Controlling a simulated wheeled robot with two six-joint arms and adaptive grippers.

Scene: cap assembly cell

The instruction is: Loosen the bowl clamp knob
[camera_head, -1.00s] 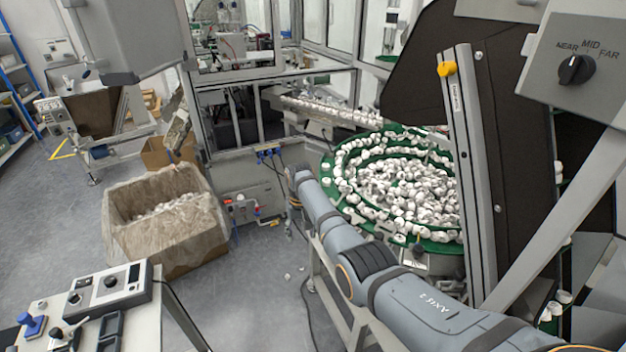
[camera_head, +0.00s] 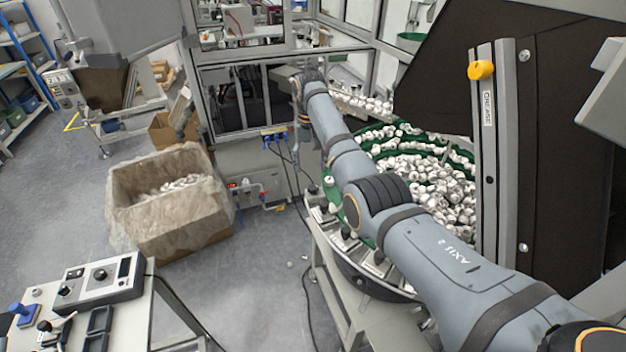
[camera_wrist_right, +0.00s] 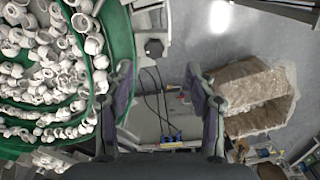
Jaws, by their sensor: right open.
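The feeder bowl is green and full of white caps; its green wall shows in the right wrist view (camera_wrist_right: 122,48) at the left, and the bowl lies partly behind my right arm in the head view. A dark clamp knob (camera_wrist_right: 153,47) shows in the right wrist view beside the bowl's edge, beyond the fingertips and between their lines, apart from both. In the head view small dark knobs (camera_head: 378,257) sit along the bowl's near edge. My right gripper (camera_wrist_right: 158,84) is open with nothing between its fingers; in the head view it hangs small near the machine frame. My left gripper is out of view.
A lined carton of caps (camera_head: 170,240) stands on the floor at the left. A control box (camera_head: 100,277) rests on a bench at bottom left. A dark panel with a grey rail (camera_head: 490,160) rises at the right. Cables hang beside the bowl stand; the floor between is mostly clear.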

